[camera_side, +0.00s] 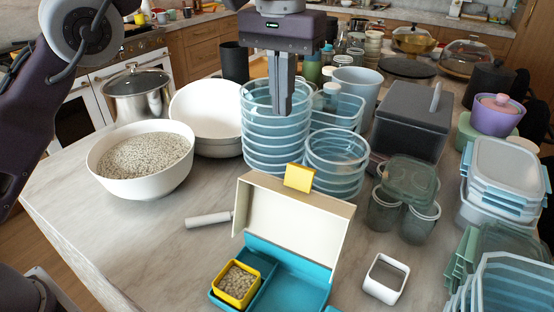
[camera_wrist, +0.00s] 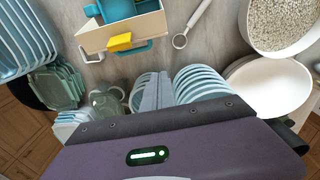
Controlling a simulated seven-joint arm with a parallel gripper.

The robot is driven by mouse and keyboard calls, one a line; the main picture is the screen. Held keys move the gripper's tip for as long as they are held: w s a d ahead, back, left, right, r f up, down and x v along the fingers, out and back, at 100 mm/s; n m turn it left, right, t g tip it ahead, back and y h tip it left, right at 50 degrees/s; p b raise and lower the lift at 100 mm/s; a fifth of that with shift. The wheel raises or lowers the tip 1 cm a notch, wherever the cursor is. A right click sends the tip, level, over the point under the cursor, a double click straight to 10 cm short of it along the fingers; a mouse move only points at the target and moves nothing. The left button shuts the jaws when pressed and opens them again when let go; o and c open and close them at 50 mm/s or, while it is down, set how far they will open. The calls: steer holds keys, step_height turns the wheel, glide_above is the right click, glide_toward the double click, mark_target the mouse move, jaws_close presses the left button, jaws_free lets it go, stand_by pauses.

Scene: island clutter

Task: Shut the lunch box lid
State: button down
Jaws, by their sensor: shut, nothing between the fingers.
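The lunch box (camera_side: 300,283) stands at the front of the counter, with a teal base split into compartments. Its cream lid (camera_side: 290,222) is open and stands up at the back, leaning slightly, with a yellow tab (camera_side: 299,178) on its top edge. A small yellow cup of grain (camera_side: 237,284) sits in the left compartment. In the wrist view the lid (camera_wrist: 135,30) and yellow tab (camera_wrist: 119,42) are at the top. My gripper (camera_side: 281,113) is shut and empty, pointing down behind and above the lid, in front of or over the stacked bowls; it is clear of the lid.
Stacked clear-blue bowls (camera_side: 270,145) stand behind the lid. A white bowl of grain (camera_side: 140,165) and an empty white bowl (camera_side: 205,120) are at left. A white-handled tool (camera_side: 208,220) lies beside the box.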

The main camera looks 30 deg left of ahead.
steer(key=s+f, duration=0.3)
steer(key=f, duration=0.6)
steer(key=shift+s+d+f, duration=0.15)
steer(key=shift+d+f, duration=0.15)
steer(key=shift+d, duration=0.15)
